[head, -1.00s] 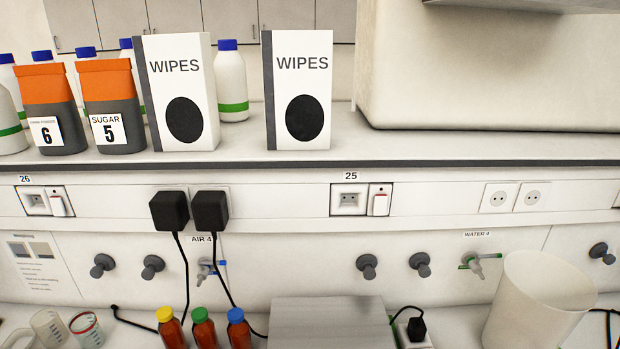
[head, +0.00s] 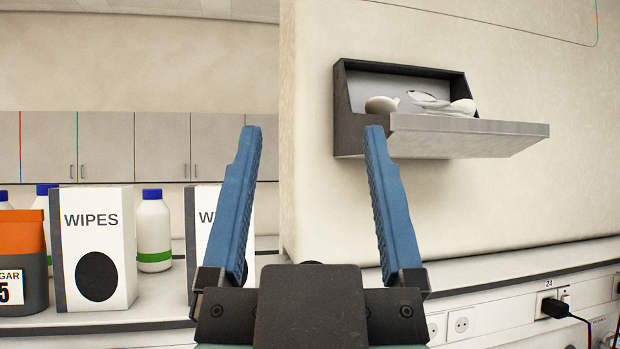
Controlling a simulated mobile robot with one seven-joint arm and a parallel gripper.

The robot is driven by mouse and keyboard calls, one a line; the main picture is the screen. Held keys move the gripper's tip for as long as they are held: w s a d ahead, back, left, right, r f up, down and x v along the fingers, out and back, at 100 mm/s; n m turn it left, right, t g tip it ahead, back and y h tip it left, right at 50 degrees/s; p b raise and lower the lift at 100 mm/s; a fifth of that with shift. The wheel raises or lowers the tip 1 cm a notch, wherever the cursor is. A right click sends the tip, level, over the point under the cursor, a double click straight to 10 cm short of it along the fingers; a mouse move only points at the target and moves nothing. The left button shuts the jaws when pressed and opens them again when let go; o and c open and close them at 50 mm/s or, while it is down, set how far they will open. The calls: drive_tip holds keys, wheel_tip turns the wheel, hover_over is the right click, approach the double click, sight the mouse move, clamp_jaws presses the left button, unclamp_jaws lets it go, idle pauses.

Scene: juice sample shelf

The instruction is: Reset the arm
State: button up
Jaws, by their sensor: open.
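My gripper (head: 312,135) is in the head view at the lower middle, pointing up. The dark gripper body shows at the bottom edge. The left finger covers part of the right-hand wipes box (head: 203,225). The right finger tip overlaps the lower left of an open wall-mounted box in the picture. The rest of my arm is hidden below the frame.
The open grey wall box (head: 470,132) holds pale items. A shelf (head: 150,318) on the left bears another wipes box (head: 95,240), an orange-and-grey sugar container (head: 22,255) and white blue-capped bottles (head: 153,230). A black plug (head: 555,308) sits at lower right.

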wheel_tip(320, 180, down, 8)
drive_tip(key=b, duration=0.7)
drive_tip(key=shift+r, duration=0.25)
drive_tip(key=shift+a, duration=0.1)
